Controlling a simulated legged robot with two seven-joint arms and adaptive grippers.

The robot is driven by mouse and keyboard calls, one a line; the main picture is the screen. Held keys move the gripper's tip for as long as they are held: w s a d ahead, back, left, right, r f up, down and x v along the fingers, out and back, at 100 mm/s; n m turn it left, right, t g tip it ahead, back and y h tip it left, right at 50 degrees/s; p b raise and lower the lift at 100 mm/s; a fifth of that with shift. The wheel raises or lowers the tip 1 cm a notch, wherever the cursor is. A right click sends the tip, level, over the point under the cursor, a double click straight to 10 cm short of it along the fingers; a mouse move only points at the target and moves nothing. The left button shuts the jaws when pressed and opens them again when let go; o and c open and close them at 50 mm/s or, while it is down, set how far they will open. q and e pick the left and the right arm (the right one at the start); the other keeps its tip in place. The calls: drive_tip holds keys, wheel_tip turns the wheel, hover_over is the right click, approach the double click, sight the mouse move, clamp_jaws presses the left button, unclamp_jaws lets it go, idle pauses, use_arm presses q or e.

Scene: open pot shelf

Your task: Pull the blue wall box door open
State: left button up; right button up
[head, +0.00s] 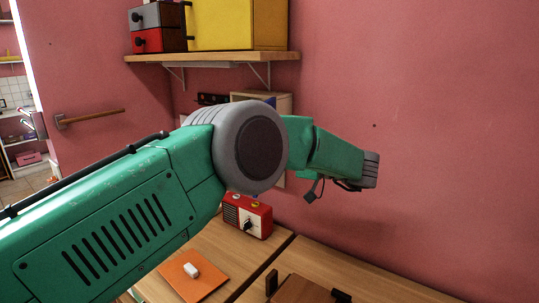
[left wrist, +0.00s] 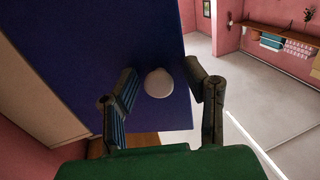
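The blue door (left wrist: 120,35) fills the middle of the left wrist view, with a round white knob (left wrist: 158,83) on it. My left gripper (left wrist: 160,78) is open, with one finger on each side of the knob. Gaps show between the knob and both fingers. The pale wooden wall box (left wrist: 35,75) shows left of the door. In the head view the wall box (head: 285,98) is mostly hidden behind my left arm, with only a little blue showing. My left fingers cannot be made out there. My right gripper is not in view.
A wooden shelf (head: 210,57) above holds a yellow box (head: 235,25) and a grey and red drawer unit (head: 158,28). Below, a red radio (head: 247,215) and an orange mat (head: 190,280) with a small white block (head: 191,270) are on the table. The pink wall at right is bare.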

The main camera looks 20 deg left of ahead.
use_arm(q)
drive_tip(key=shift+r, duration=0.25)
wheel_tip(320, 180, up, 10)
drive_tip(key=shift+w, duration=0.15)
idle(0.3)
drive_tip(key=shift+d+f, duration=0.1)
idle(0.3)
